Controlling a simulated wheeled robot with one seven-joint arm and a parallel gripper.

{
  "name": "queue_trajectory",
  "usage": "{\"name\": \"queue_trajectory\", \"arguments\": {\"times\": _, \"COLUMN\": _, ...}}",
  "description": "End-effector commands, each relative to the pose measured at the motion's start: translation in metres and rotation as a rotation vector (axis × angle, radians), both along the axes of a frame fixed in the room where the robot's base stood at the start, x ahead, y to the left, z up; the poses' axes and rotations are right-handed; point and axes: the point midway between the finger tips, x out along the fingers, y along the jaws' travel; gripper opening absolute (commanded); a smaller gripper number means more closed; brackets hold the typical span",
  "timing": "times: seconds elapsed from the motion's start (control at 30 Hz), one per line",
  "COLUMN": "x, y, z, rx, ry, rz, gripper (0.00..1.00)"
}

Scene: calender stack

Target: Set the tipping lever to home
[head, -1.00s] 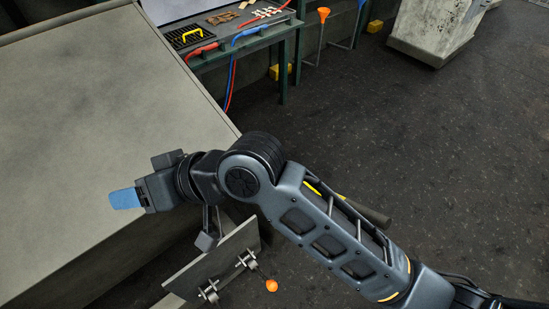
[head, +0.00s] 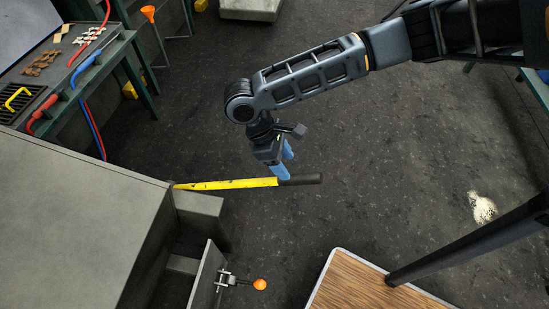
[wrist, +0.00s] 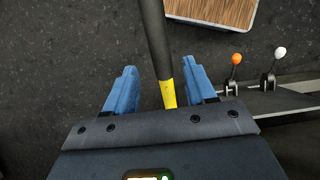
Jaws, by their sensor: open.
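A long yellow lever (head: 225,184) with a black grip (head: 302,179) sticks out to the right from the grey cabinet in the head view, roughly level. My gripper (head: 284,162), with blue fingers, is at the lever where the yellow meets the black. In the wrist view my gripper (wrist: 159,68) is open. The black grip (wrist: 155,40) and yellow shaft (wrist: 167,93) run between the two fingers, nearer the right one, with no clear contact. I cannot tell how deep the lever sits between them.
Small levers with an orange knob (wrist: 236,59) and a white knob (wrist: 280,52) stand on a metal plate. A wooden-topped table (head: 365,288) is at the lower right. A green workbench (head: 100,60) holds tools. Open dark floor lies beyond the lever.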

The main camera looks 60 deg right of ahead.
Motion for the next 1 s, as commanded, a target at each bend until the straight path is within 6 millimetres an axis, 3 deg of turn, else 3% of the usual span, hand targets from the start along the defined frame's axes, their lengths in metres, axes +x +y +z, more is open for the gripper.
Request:
{"name": "queue_trajectory", "arguments": {"times": 0.57, "x": -0.020, "y": -0.008, "z": -0.051, "rx": 0.000, "ry": 0.000, "rz": 0.000, "gripper": 0.55}}
{"name": "queue_trajectory", "arguments": {"times": 1.0, "x": -0.034, "y": -0.013, "z": -0.079, "rx": 0.000, "ry": 0.000, "rz": 0.000, "gripper": 0.55}}
